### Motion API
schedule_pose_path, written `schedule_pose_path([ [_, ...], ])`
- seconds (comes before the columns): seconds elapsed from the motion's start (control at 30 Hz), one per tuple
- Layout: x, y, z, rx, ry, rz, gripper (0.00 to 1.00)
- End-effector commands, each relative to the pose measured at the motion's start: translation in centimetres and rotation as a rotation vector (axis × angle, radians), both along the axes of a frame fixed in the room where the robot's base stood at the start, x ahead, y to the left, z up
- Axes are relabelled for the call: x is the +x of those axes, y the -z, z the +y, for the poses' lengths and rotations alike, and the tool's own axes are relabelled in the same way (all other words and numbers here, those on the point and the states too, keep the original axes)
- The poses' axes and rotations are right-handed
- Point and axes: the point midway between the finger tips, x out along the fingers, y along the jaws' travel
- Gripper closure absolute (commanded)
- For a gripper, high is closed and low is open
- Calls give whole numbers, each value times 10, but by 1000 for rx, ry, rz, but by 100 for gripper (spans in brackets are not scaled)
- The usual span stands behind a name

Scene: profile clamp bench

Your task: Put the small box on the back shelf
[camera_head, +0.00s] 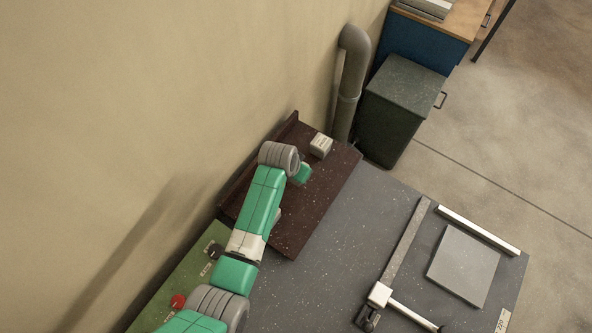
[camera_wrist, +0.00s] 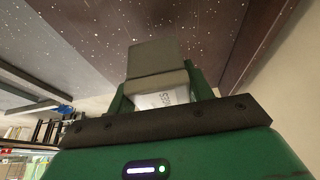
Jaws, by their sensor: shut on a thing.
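The small box (camera_head: 320,146) is pale grey with a printed label and shows over the far end of the dark brown back shelf (camera_head: 318,205). In the wrist view the small box (camera_wrist: 152,60) is between the two green fingers of my gripper (camera_wrist: 160,93), its white label facing the camera. My gripper is shut on it. In the head view my wrist and arm cover much of the hand, so the fingers are hidden there. I cannot tell whether the box touches the shelf.
A wall and the shelf's raised back edge (camera_head: 247,165) run behind the shelf. A grey pipe (camera_head: 351,75) and a dark bin (camera_head: 397,105) stand past its far end. The grey bench holds a flat plate (camera_head: 463,264), rails and a clamp (camera_head: 379,295). The shelf's front part is clear.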

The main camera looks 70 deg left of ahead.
Motion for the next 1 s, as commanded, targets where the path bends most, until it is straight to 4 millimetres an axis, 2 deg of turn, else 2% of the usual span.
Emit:
schedule_pose_path([
  [0.17, 1, 7, 1, 2, 0, -2, 86],
  [0.3, 0, 33, 1, 0, -2, -1, 86],
  [0.4, 0, 43, 1, 1, -2, -2, 86],
  [0.77, 1, 48, 1, 2, -1, -2, 86],
  [0.8, 0, 49, 0, 2, -1, -1, 47],
  [0.9, 0, 48, 0, 2, -1, -1, 28],
  [1.0, 0, 48, 0, 1, -1, -1, 27],
])
